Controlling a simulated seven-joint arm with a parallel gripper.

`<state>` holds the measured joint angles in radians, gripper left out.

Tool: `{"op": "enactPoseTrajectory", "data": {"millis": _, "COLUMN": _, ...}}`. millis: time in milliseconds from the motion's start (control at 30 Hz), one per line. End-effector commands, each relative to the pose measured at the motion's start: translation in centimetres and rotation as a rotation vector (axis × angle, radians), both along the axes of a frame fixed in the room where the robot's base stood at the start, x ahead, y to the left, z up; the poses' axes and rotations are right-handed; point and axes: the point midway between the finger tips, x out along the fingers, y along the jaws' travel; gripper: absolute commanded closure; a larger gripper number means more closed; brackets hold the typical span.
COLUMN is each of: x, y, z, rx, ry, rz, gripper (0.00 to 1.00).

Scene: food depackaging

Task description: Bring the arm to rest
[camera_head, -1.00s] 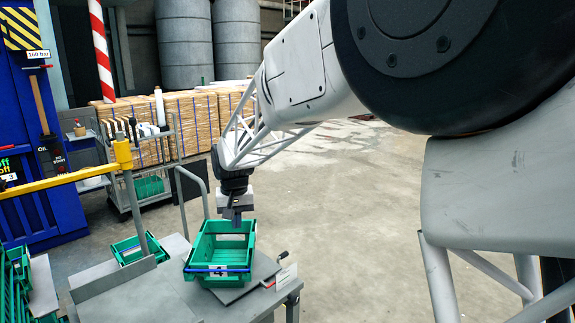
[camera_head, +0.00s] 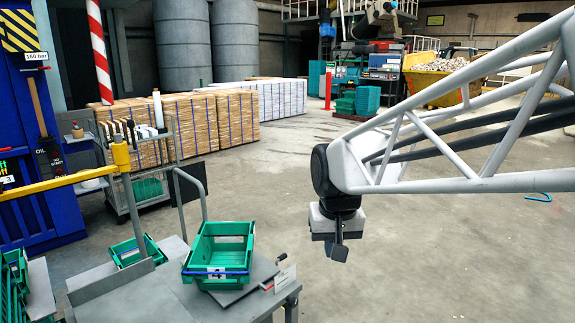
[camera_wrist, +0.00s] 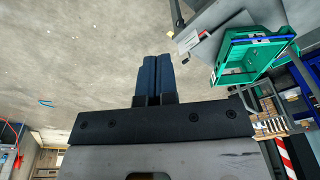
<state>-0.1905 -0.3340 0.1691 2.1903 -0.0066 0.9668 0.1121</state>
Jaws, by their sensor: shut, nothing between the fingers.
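My gripper (camera_head: 339,252) hangs at the end of my arm in the head view, over open floor to the right of the grey workbench. It points down and is empty. In the wrist view its two dark fingers (camera_wrist: 158,75) lie side by side, shut, with bare concrete floor beyond them. A green crate (camera_head: 218,250) with a blue bar stands on the bench, apart from my gripper. The crate also shows in the wrist view (camera_wrist: 232,68) at the upper right. The crate's inside looks empty in the head view.
The grey workbench (camera_head: 130,300) carries a small crank at its right edge. A yellow rail (camera_head: 60,183) and a shelf trolley (camera_head: 140,170) stand to the left. Wrapped pallets (camera_head: 200,118) and a yellow skip (camera_head: 430,87) stand behind. The floor (camera_head: 270,200) between is clear.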

Motion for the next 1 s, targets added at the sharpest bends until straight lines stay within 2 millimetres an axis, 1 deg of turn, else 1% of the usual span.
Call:
{"op": "enactPoseTrajectory", "data": {"millis": 33, "x": -1.3, "y": -1.0, "z": 0.1, "rx": 0.0, "ry": -0.008, "rz": -0.01, "gripper": 1.0}}
{"op": "enactPoseTrajectory", "data": {"millis": 300, "x": -7.9, "y": -5.0, "z": -0.6, "rx": -0.002, "ry": -0.037, "rz": -0.046, "gripper": 1.0}}
{"op": "enactPoseTrajectory", "data": {"millis": 600, "x": -14.9, "y": -8.3, "z": -2.5, "rx": -0.008, "ry": -0.067, "rz": -0.085, "gripper": 1.0}}
{"op": "enactPoseTrajectory", "data": {"millis": 700, "x": -16.6, "y": -8.9, "z": -3.1, "rx": -0.011, "ry": -0.075, "rz": -0.093, "gripper": 1.0}}
{"op": "enactPoseTrajectory", "data": {"millis": 800, "x": -17.8, "y": -9.3, "z": -3.6, "rx": -0.013, "ry": -0.081, "rz": -0.099, "gripper": 1.0}}
{"op": "enactPoseTrajectory", "data": {"millis": 1000, "x": -18.7, "y": -9.6, "z": -4.0, "rx": -0.014, "ry": -0.083, "rz": -0.104, "gripper": 1.0}}
